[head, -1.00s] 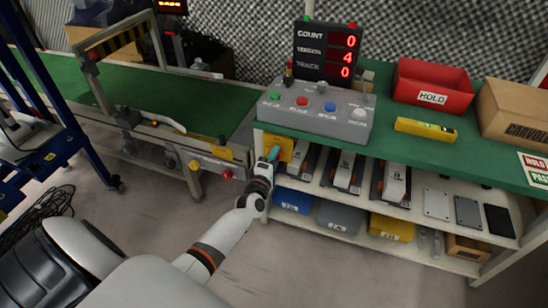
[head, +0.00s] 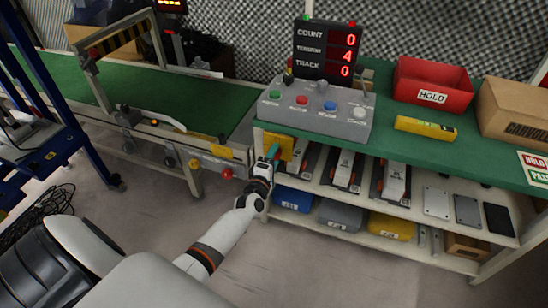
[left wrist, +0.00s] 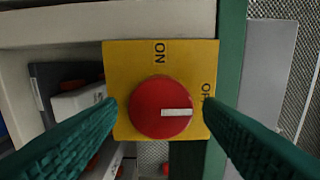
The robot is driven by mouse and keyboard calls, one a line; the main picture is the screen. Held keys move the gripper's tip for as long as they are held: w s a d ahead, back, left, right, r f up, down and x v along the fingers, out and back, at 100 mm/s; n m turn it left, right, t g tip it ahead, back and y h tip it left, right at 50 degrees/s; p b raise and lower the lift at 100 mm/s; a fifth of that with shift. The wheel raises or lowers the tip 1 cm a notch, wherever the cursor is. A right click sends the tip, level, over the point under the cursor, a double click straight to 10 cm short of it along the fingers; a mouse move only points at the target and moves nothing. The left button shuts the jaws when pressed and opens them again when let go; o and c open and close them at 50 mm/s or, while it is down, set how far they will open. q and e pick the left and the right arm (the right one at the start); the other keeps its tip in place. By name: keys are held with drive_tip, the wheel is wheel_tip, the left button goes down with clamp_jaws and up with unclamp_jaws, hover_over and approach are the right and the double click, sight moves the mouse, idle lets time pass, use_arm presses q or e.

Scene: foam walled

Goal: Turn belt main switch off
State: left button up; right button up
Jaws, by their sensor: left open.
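The main switch is a red round knob (left wrist: 160,107) on a yellow plate (left wrist: 120,75) marked ON at the top and OFF at the right. The white mark on the knob points right, to the OFF side, a little below the lettering. In the head view the yellow plate (head: 286,143) is on the front left end of the green-topped bench. My left gripper (head: 274,150) is at that plate. In the left wrist view its green fingers (left wrist: 160,118) are open, one on each side of the knob, with gaps between. My right gripper is not in view.
A grey button box (head: 318,121) and a red HOLD bin (head: 432,88) stand on the bench top. Shelves below hold several devices and bins. The green conveyor (head: 185,95) is at left, with a red button (head: 227,173) on its side. Floor in front is clear.

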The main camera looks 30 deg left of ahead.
use_arm(q)
drive_tip(key=p+v, duration=0.2)
drive_tip(key=v, duration=0.9)
drive_tip(key=shift+s+d, duration=0.2)
drive_tip(key=shift+s, duration=0.15)
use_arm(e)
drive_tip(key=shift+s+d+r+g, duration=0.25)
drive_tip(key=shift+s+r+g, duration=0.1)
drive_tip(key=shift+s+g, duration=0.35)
